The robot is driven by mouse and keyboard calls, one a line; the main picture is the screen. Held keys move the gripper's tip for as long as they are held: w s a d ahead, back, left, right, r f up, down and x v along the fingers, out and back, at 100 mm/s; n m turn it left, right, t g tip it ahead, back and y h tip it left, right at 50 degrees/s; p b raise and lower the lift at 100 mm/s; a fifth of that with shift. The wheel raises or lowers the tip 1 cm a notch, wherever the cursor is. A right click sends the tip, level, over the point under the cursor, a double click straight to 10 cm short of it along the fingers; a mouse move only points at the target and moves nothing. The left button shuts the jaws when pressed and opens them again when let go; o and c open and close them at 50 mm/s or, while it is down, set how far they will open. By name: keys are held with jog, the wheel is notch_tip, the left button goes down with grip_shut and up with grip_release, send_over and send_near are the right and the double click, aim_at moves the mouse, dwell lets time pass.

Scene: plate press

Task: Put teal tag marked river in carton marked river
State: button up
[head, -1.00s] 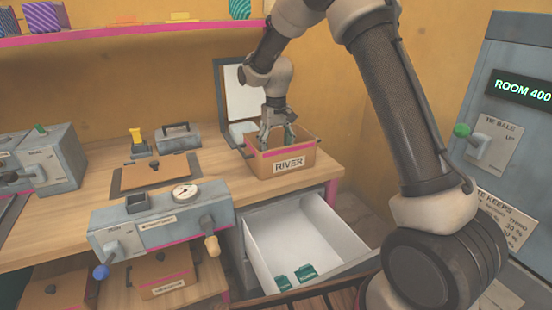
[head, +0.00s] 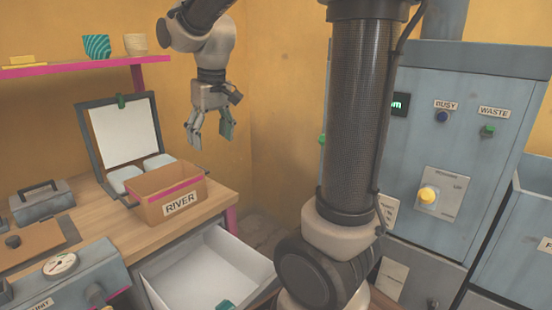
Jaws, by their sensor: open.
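The carton marked RIVER (head: 155,212) stands open at the right end of the wooden bench, with a pink band along its upper edge. Its front wall hides most of the inside, so I cannot tell what lies in it. My gripper (head: 211,138) hangs above and to the right of the carton, clear of it, fingers apart. A teal patch shows at its right finger; I cannot tell whether it is part of the finger. A teal tag (head: 225,304) lies in the open drawer, partly cut off by the bottom edge; its marking is not readable.
The open white drawer (head: 195,272) juts out below the carton. A framed white panel (head: 124,135) stands behind the carton. A gauge unit (head: 85,275) is at the lower left.

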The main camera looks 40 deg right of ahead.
jog(key=s+d+t, duration=0.1)
jog(key=s+d, duration=0.2)
jog(key=s, duration=0.7)
jog(key=s+d+f+m+t, duration=0.1)
jog(key=s+d, duration=0.1)
jog(key=s, duration=0.7)
jog(key=shift+s+d, duration=0.35)
jog(key=shift+d, duration=0.05)
